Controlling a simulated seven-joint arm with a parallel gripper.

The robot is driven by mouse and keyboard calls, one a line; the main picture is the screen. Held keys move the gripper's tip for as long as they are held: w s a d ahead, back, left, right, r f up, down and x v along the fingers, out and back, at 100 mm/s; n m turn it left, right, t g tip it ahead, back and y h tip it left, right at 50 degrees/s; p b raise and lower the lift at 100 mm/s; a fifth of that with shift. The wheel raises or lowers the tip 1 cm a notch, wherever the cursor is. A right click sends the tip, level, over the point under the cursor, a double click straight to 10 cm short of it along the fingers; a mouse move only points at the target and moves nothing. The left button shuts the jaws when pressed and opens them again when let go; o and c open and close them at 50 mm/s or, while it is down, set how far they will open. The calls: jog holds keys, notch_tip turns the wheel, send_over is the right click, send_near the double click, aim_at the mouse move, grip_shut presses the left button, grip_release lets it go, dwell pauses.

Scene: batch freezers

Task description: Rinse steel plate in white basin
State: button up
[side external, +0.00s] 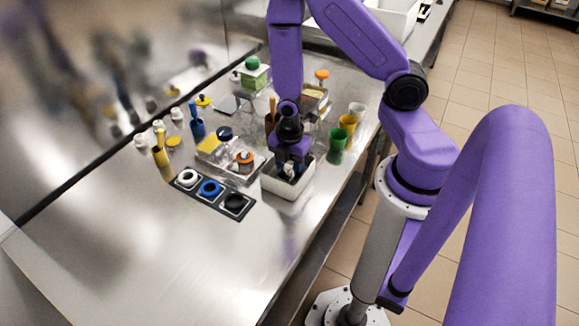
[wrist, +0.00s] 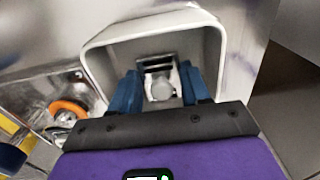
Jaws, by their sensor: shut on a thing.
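The white basin (side external: 284,191) stands on the steel counter, near its right edge. It also fills the upper middle of the wrist view (wrist: 150,27). My gripper (side external: 289,172) points down into the basin, its tips below the rim. In the wrist view my gripper's blue fingers (wrist: 160,92) are closed on a small grey metal piece, which looks like the steel plate (wrist: 158,66). The plate is inside the basin's walls; its lower part is hidden by a round grey shape and the fingers. I cannot tell whether it touches the basin floor, or whether there is water.
A steel tray (side external: 222,169) with an orange-ringed item (side external: 245,157) sits close on the basin's left. A black holder (side external: 212,194) with white, blue and black rings is nearer. The front counter is clear.

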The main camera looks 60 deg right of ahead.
jog(key=shift+r, duration=0.1)
jog(key=shift+r, duration=3.9)
jog(key=shift+r, duration=2)
